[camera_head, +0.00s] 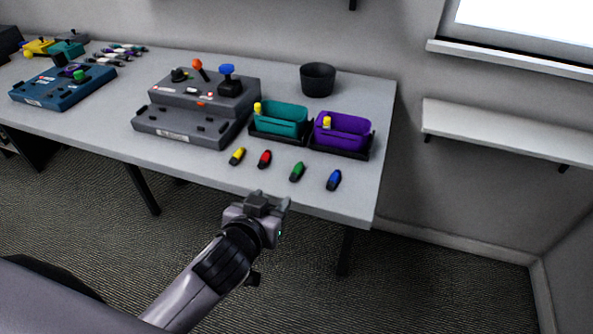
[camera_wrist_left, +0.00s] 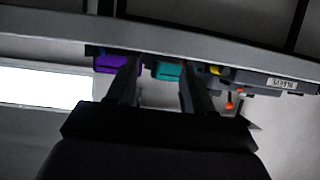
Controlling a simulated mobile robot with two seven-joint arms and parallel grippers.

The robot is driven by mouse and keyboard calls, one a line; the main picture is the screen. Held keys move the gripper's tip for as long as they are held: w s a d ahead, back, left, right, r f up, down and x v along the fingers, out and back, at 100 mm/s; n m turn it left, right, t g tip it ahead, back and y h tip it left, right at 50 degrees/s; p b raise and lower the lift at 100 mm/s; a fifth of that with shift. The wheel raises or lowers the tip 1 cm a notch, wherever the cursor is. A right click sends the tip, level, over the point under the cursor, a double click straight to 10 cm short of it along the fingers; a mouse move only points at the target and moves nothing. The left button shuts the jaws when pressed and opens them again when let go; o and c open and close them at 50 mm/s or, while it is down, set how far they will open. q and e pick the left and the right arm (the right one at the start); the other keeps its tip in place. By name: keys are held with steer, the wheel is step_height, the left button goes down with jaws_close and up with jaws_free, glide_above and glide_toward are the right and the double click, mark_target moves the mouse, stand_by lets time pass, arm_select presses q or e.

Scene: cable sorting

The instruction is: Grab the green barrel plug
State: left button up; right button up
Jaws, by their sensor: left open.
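The green barrel plug (camera_head: 297,172) lies on the table near its front edge, between the red plug (camera_head: 265,159) and the blue plug (camera_head: 334,180). Its body is green with a dark end. My left gripper (camera_head: 270,200) is open and empty, in front of the table edge and apart from the plug. In the left wrist view my two open fingers (camera_wrist_left: 160,85) point toward the table's edge, with nothing between them. The green plug cannot be made out in that view. My right gripper is not in view.
A yellow plug (camera_head: 237,156) lies left of the red one. Behind the plugs stand a teal bin (camera_head: 281,124) and a purple bin (camera_head: 349,139), a grey control box (camera_head: 180,123) and a black cup (camera_head: 318,79). A wall shelf (camera_head: 500,134) is at the right.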

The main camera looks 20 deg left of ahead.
mark_target(296, 169)
arm_select(q)
steer(key=shift+w+d+r+t+h, duration=0.2)
steer(key=shift+w+d+r+t, duration=0.1)
steer(key=shift+w+d+r, duration=0.25)
steer(key=shift+w+d+r+t+h, duration=0.2)
steer(key=shift+w+d+r+t, duration=0.1)
steer(key=shift+w, duration=0.3)
steer(key=shift+p+x, duration=0.3)
steer(key=shift+x, duration=3.25)
steer(key=shift+r, duration=0.15)
steer(key=shift+a, duration=0.1)
jaws_close()
